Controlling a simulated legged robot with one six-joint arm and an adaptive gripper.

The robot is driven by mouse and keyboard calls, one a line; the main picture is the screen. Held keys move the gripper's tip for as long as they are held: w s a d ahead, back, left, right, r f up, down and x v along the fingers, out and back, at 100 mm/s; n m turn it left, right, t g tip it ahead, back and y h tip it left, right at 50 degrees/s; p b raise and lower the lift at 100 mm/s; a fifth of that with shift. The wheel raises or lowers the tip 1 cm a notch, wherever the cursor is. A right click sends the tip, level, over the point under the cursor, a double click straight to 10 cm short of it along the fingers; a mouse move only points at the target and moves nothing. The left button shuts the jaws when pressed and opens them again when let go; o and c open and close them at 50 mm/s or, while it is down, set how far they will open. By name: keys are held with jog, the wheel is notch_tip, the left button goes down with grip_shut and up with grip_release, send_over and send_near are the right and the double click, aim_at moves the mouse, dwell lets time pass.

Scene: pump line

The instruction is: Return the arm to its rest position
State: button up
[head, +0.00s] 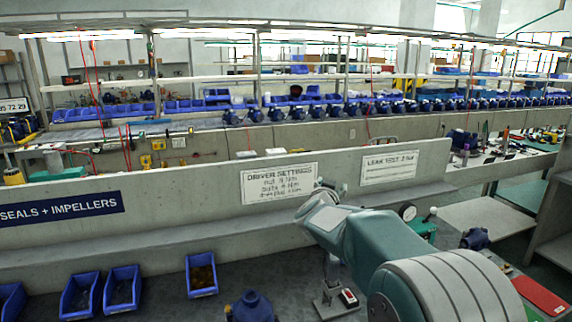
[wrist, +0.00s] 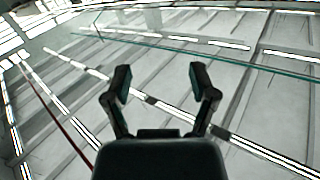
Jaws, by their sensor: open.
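My gripper (wrist: 160,88) shows in the wrist view with its two dark fingers spread apart and nothing between them. Behind the fingers are only the ceiling, light strips and pipes, so the gripper points upward. In the head view my grey-green arm rises from the lower right and reaches towards the low wall. Its far end is by the wall signs, and the gripper fingers cannot be made out there.
Blue bins (head: 201,275) and a blue pump (head: 252,307) are on the bench below the low concrete wall (head: 150,222). A device with a red switch (head: 348,297) stands just left of my arm. A red mat (head: 541,295) lies at the right.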

jog(key=s+a+r+n+g+y, duration=0.1)
jog(key=s+n+g+y, duration=0.2)
jog(key=s, duration=0.6)
jog(key=s+a+r+n+y, duration=0.15)
jog(key=s+y, duration=0.25)
jog(key=s, duration=0.5)
jog(key=s+d+f+g, duration=0.2)
jog(key=s+f, duration=0.2)
jog(key=s, duration=0.5)
jog(key=s+d+f+g+h, duration=0.1)
jog(key=s+f+g, duration=0.2)
jog(key=s, duration=0.6)
jog(key=s+d+f+g, duration=0.2)
jog(key=s+f, duration=0.3)
jog(key=s, duration=0.4)
jog(key=shift+s+d+f+n+g, duration=0.15)
jog(key=shift+d+f+n+g, duration=0.15)
jog(key=shift+n+g, duration=0.15)
jog(key=shift+c, duration=1.2)
